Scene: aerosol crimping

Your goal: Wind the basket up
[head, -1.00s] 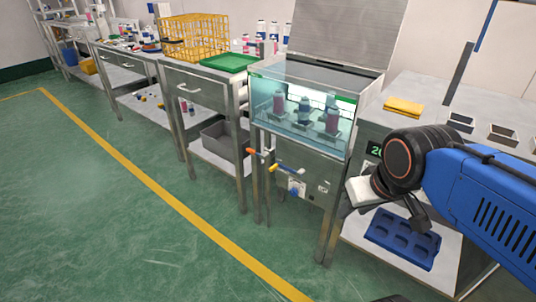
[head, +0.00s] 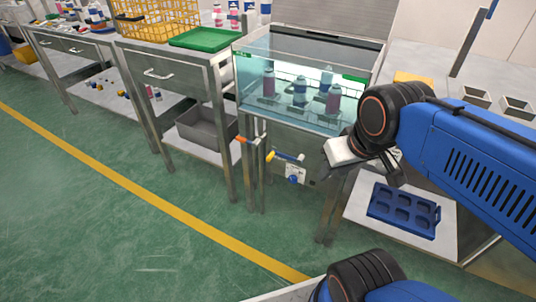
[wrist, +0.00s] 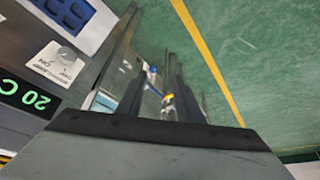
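The glass-walled water bath (head: 250,92) stands in the middle of the head view with its grey lid (head: 340,20) raised. Several bottles (head: 333,98) stand inside it, low behind the glass. The wire basket is hard to make out around them. On the bath's front are an orange-ended handle (head: 241,140), a yellow-ended handle (head: 270,156) and a blue knob (head: 293,180). My gripper (wrist: 156,65) is to the right of these handles in the head view, partly hidden by my wrist. In the wrist view its dark fingers are apart with nothing held between them. Small yellow and blue parts (wrist: 167,99) show beyond, between the fingers.
A bench with a green tray (head: 205,38) and yellow crate (head: 150,28) stands left of the bath. A blue holder tray (head: 403,210) lies on the lower shelf at right. A green display (wrist: 28,98) is close in the wrist view. The floor in front is clear.

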